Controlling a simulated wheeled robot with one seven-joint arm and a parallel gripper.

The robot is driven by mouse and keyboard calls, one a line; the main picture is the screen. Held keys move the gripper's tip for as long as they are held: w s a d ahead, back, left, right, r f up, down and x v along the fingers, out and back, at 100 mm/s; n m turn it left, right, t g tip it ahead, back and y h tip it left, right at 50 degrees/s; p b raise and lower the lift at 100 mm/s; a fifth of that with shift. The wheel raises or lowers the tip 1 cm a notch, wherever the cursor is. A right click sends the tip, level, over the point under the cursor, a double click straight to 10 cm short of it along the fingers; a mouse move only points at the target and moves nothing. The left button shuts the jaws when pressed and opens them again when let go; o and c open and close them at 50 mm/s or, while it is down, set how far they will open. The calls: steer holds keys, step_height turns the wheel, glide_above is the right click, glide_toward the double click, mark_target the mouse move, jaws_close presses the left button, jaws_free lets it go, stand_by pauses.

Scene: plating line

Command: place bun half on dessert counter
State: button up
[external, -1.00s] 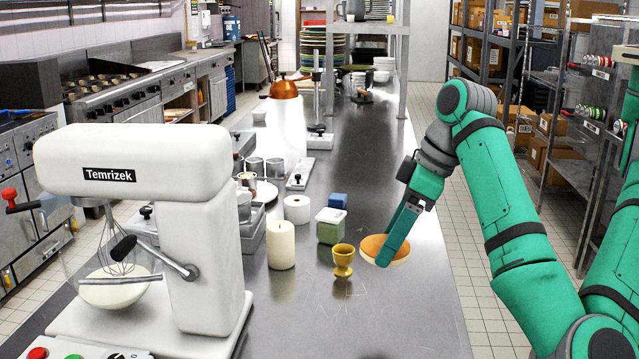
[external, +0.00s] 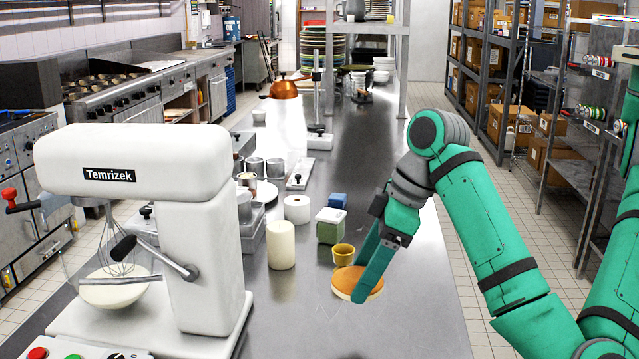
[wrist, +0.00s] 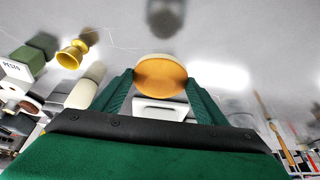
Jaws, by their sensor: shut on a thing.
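The bun half (external: 347,281) is a round, orange-brown disc with a pale underside. My gripper (external: 361,285) is shut on it above the steel counter (external: 400,325), just in front of a yellow egg cup (external: 343,254). In the wrist view the bun half (wrist: 160,76) sits between the two green fingertips (wrist: 160,84). The egg cup also shows in the wrist view (wrist: 72,54), to the left of the bun half and apart from it. A dark shadow lies on the counter beyond the bun half in the wrist view.
A cream candle (external: 281,245), a green box (external: 330,226), a white roll (external: 297,209) and a blue block (external: 338,200) stand left of and behind the egg cup. A large white mixer (external: 190,250) fills the left. The counter's front right is clear.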

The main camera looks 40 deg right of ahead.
glide_toward(316, 332)
steer(key=shift+w+a+f, duration=0.55)
steer(key=shift+w+f, duration=0.1)
steer(key=x, duration=0.3)
steer(key=shift+s+d+f, duration=0.1)
steer(key=shift+s+f, duration=0.05)
steer(key=shift+s, duration=0.1)
steer(key=shift+f, duration=0.45)
steer(key=shift+f, duration=0.15)
steer(key=o, duration=1)
steer(key=v, duration=1.2)
steer(key=shift+w+r, duration=0.1)
steer(key=shift+r, duration=0.15)
